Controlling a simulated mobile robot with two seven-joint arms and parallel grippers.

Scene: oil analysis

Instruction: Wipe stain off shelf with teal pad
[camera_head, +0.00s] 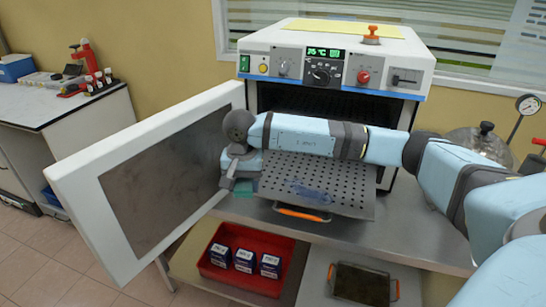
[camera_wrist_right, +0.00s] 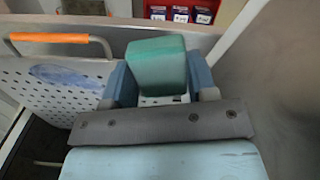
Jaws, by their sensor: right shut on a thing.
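The teal pad (camera_wrist_right: 157,64) is held between the fingers of my right gripper (camera_wrist_right: 160,82). In the head view, my right gripper (camera_head: 240,183) points down at the left edge of the perforated shelf (camera_head: 352,205), and a bit of the teal pad (camera_head: 243,188) shows below it. The shelf is pulled out of the open oven and has an orange handle at its front. A blue stain (camera_head: 312,194) lies on the shelf to the right of the pad; it also shows in the wrist view (camera_wrist_right: 58,76). Pad and stain are apart. I cannot tell whether the pad touches the shelf.
The open oven door (camera_head: 72,190) stands close left of my gripper. The oven (camera_head: 345,50) is behind my right arm. A red tray (camera_head: 212,268) with blue-and-white boxes and a dark tray with orange handles (camera_head: 362,284) sit below.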

